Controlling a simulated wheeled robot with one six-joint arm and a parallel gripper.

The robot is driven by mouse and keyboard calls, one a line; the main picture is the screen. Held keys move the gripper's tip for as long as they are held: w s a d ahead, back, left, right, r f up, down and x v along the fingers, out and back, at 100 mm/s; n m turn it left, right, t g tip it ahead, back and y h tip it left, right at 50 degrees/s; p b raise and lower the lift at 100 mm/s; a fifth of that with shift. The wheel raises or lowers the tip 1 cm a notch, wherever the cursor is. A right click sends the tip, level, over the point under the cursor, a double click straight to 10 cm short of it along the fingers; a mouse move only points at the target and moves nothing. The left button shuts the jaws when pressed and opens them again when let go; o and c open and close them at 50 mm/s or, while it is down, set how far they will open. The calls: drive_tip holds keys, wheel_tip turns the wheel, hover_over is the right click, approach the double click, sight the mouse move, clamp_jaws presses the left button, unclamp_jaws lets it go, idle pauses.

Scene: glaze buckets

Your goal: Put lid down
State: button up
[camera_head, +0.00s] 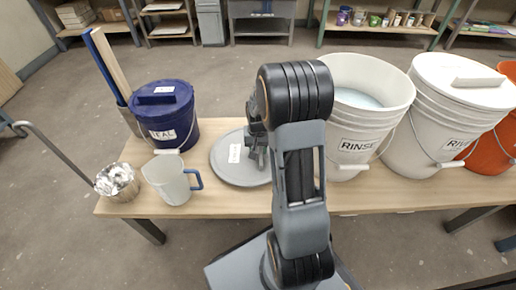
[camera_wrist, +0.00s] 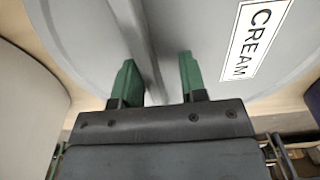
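The round grey lid (camera_head: 226,171) lies flat on the table between the blue bucket and the RINSE bucket. It bears a white label, which reads CREAM (camera_wrist: 257,40) in the wrist view. My gripper (camera_head: 258,160) is low over the right part of the lid. In the wrist view my gripper (camera_wrist: 157,78) has its two green fingers apart. The lid's raised grey handle (camera_wrist: 139,35) runs between them, nearer the left finger, with a gap at the right finger. My arm hides the lid's right edge in the head view.
Shelves line the back.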

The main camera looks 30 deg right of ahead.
wheel_tip(320, 180, up, 12)
drive_tip(key=p, duration=0.5)
drive_tip(key=s+a+r+n+t, duration=0.2)
drive_tip(key=s+a+r+n, duration=0.3)
drive_tip(key=s+a, duration=0.8)
wheel_tip(320, 180, up, 3)
drive_tip(key=shift+s+f+n+t, duration=0.1)
drive_tip(key=shift+s+n+t, duration=0.25)
drive_tip(key=shift+n+t, duration=0.05)
drive_tip(key=shift+a, duration=0.1)
